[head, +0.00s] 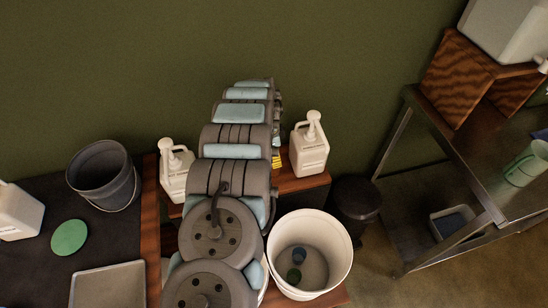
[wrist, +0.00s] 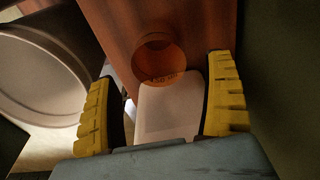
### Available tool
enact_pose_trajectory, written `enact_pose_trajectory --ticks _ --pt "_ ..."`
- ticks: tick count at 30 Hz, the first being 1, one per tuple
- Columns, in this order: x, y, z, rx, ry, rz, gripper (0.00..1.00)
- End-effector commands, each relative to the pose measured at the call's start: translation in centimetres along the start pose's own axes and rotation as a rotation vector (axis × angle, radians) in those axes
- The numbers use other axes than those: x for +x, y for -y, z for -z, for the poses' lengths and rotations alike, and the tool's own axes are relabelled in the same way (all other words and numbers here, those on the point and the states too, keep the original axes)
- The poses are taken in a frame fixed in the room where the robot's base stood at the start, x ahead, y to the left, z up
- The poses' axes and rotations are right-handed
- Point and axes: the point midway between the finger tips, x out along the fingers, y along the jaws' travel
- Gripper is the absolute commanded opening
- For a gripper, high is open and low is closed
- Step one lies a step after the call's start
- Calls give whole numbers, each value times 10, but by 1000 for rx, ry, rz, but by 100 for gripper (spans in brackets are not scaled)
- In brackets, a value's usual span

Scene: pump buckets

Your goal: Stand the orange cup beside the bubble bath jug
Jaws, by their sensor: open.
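The orange cup (wrist: 160,58) shows in the wrist view as a round open rim with small lettering, against the reddish wood just beyond my fingertips. My gripper (wrist: 166,100) is open, its yellow fingers wide apart, with nothing clearly held. A pale blank shape (wrist: 168,115) lies between the fingers, next to the cup; I cannot tell what it is. In the head view a yellow bit of my gripper (head: 277,159) shows, and my arm hides the cup. White pump jugs stand right (head: 310,145) and left (head: 175,170) of my arm; their labels are unreadable, so I cannot tell which is bubble bath.
A white bucket (head: 274,251) with small dark items inside stands in front of the wooden stand (head: 303,183). A grey bucket (head: 99,160), a green disc (head: 69,237) and another white jug (head: 17,212) are at left. A metal table (head: 480,157) stands at right.

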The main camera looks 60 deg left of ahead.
Motion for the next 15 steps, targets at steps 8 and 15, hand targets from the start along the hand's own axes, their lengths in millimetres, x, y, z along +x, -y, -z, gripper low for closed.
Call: enact_pose_trajectory --ticks 8,15 --pt "-33 0 0 -1 -1 -1 85" --pt "-53 0 0 0 0 -2 85"
